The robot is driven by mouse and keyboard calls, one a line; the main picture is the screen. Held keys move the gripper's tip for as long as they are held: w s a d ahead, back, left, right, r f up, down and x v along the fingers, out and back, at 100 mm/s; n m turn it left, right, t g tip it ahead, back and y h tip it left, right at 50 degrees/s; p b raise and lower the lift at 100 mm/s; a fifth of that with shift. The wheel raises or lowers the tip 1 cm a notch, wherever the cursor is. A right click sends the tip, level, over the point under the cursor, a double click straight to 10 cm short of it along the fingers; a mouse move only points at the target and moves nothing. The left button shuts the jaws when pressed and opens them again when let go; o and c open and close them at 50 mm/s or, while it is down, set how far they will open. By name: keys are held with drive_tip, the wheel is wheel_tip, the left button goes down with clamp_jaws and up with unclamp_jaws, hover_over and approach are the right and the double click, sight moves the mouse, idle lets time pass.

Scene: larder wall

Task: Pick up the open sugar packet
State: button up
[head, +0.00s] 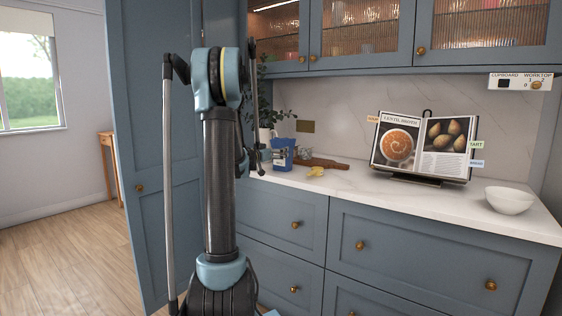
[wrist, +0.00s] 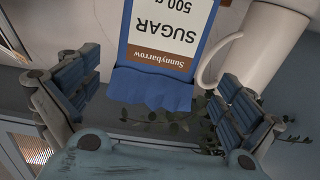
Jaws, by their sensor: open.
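The sugar packet (head: 283,155) is blue with a white panel and stands on the worktop, just right of my arm in the head view. In the wrist view the packet (wrist: 165,45) appears upside down, with SUGAR and "500 g" on its label. Its crumpled blue top edge points toward my gripper (wrist: 157,80). The gripper is open and empty, with one finger on each side of the packet's top and gaps between. Whether the packet top lies between the fingertips in depth, I cannot tell. The gripper is mostly hidden in the head view.
A white mug (wrist: 255,45) stands close beside the packet, near one finger. A leafy plant (wrist: 175,120) is behind. Yellow pieces (head: 315,171) and a wooden item (head: 325,163) lie right of the packet. A cookbook (head: 425,145) and white bowl (head: 509,200) are farther right.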

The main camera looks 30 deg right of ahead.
drive_tip(key=shift+x, duration=2.95)
drive_tip(key=shift+s, duration=0.15)
drive_tip(key=c, duration=1.4)
